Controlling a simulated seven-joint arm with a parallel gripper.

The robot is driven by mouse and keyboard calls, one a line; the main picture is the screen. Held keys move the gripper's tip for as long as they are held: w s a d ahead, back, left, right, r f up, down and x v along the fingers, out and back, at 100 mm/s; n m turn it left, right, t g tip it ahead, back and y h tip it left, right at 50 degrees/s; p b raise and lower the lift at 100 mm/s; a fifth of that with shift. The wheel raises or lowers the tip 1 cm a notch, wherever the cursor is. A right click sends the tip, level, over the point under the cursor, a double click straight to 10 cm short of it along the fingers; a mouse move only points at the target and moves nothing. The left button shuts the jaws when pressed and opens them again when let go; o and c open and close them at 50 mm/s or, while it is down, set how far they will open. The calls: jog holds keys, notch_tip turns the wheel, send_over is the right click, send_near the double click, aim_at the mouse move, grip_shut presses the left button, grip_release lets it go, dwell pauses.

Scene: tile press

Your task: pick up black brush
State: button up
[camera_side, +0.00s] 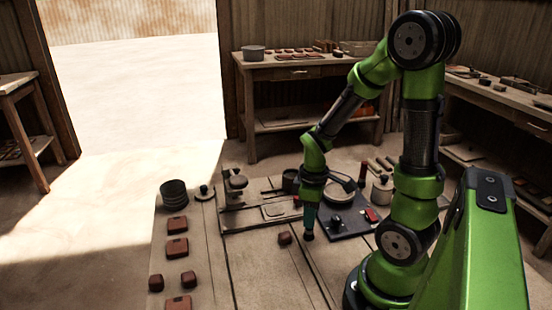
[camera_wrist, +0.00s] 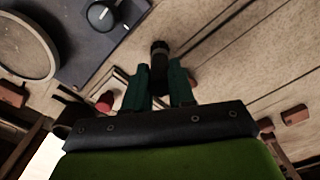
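The black brush (camera_wrist: 160,55) shows in the wrist view as a dark, short cylinder with its round end facing away from the camera, between the two teal fingers. My gripper (camera_wrist: 159,82) has one finger close on each side of it, with no clear gap. In the side view my gripper (camera_side: 309,216) points down over the bench, and the dark end of the brush (camera_side: 308,235) sticks out below the fingertips. The upper part of the brush is hidden by the fingers. Whether its lower end touches the bench cannot be told.
A dark plate (camera_side: 345,223) with a round pale dish (camera_side: 338,193) and a red part (camera_side: 371,215) lies just right of my gripper. A reddish block (camera_side: 285,238) lies close on the left. Tiles (camera_side: 177,248) line the left side. The front middle of the bench is clear.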

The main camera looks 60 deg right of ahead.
grip_shut()
jog(key=shift+r, duration=0.1)
notch_tip(320, 180, up, 10)
jog(key=shift+f, duration=0.1)
dwell(0.6)
